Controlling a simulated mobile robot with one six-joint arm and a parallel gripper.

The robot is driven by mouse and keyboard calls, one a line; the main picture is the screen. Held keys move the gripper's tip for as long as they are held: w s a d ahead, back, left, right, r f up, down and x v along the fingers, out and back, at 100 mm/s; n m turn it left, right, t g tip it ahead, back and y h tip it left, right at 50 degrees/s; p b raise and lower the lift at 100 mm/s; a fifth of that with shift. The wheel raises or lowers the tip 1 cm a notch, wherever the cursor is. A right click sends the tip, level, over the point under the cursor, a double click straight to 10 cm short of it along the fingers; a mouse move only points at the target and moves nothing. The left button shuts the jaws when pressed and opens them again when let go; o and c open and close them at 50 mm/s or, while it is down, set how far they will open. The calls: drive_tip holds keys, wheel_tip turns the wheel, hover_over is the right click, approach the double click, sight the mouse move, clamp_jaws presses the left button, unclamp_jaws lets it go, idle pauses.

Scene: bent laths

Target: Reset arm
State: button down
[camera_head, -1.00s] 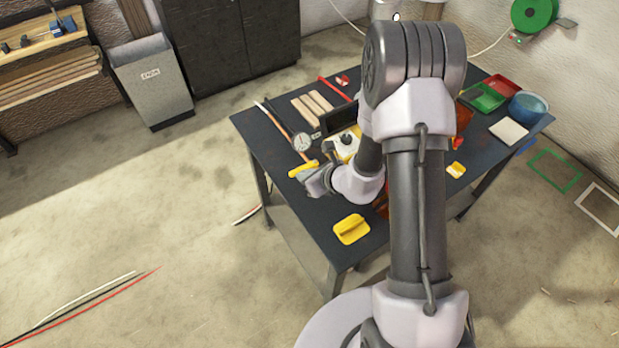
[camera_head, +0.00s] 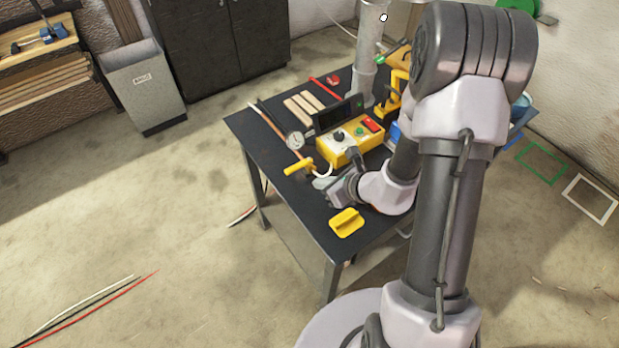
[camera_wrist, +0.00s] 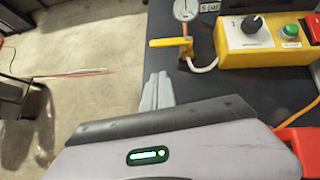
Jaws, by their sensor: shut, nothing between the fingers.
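My gripper (camera_head: 324,184) hangs over the front left part of the dark table (camera_head: 262,140). In the wrist view its narrow grey fingers (camera_wrist: 156,92) are together with nothing between them. It is apart from the yellow lever (camera_head: 298,166), which lies just beyond it, and this lever also shows in the wrist view (camera_wrist: 171,42). The yellow control box (camera_head: 345,150), with a black knob, a green button and a red switch, stands behind my gripper. My arm hides the right part of the table.
A yellow block (camera_head: 346,222) lies near the table's front edge. A round gauge (camera_head: 295,140), wooden laths (camera_head: 308,104) and a red strip (camera_head: 326,90) lie farther back. A grey bin (camera_head: 146,90) stands on the floor. The floor at left is mostly clear.

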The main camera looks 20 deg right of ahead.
drive_tip(key=s+a+r+n+g+y+b, duration=0.25)
drive_tip(key=s+a+r+n, duration=0.25)
drive_tip(key=a+r+n, duration=0.25)
drive_tip(key=s+a+r+n+g+y+b, duration=0.1)
drive_tip(key=s+a+r+n+b, duration=0.2)
drive_tip(key=s+a+r+n, duration=0.35)
drive_tip(key=s+d+r+n+h+b, duration=0.3)
drive_tip(key=s+d+n+h, duration=0.3)
drive_tip(key=s+n, duration=0.3)
drive_tip(key=r+n+t, duration=0.1)
drive_tip(key=n, duration=0.2)
drive_tip(key=shift+s, duration=0.1)
